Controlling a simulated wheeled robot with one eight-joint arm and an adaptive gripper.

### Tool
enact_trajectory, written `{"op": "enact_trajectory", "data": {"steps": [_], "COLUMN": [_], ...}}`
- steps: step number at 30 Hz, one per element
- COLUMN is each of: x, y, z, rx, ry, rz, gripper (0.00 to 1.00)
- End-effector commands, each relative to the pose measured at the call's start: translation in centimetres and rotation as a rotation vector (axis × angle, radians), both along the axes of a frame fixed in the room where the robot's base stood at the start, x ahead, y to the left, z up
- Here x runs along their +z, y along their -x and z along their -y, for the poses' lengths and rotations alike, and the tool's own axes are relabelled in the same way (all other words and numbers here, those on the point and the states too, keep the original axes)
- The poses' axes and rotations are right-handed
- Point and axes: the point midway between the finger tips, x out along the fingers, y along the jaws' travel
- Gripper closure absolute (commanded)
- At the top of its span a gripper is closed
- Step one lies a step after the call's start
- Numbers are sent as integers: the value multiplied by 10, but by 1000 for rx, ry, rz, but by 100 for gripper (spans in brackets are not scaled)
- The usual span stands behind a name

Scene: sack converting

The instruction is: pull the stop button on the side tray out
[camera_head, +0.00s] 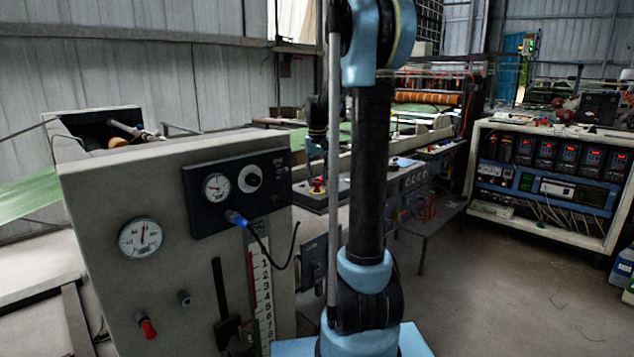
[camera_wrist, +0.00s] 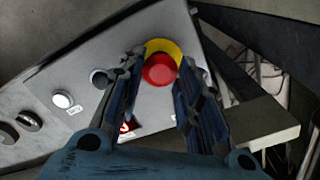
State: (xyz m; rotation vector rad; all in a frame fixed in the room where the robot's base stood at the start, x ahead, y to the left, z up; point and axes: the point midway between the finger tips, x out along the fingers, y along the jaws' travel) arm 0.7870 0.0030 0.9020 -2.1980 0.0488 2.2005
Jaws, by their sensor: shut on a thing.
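The stop button (camera_wrist: 159,72) is a round red cap on a yellow collar (camera_wrist: 168,47), set in a light grey panel (camera_wrist: 65,75) in the wrist view. My gripper (camera_wrist: 161,64) has one finger on each side of the red cap and is shut on it. The cap's front face shows between the fingers; its gripped sides are partly hidden. In the head view the stop button (camera_head: 317,185) is small, on the side tray (camera_head: 335,194) behind my arm, with the gripper just above it.
Other panel controls, including a white button (camera_wrist: 62,101), lie left of the fingers. A grey cabinet with gauges (camera_head: 140,238) stands at the left in the head view. A rack of red-lit controllers (camera_head: 545,155) stands at the right.

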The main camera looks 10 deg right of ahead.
Motion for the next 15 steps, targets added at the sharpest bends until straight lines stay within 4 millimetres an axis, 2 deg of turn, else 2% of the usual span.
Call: {"op": "enact_trajectory", "data": {"steps": [7,8,10,11,15], "x": [3,3,3,3,3], "y": [0,-1,0,0,0], "z": [0,0,0,0,0], "rx": [0,0,0,0,-1], "ry": [-1,-1,-1,-1,0], "rz": [0,0,0,0,0], "gripper": [100,66,50,48,48]}}
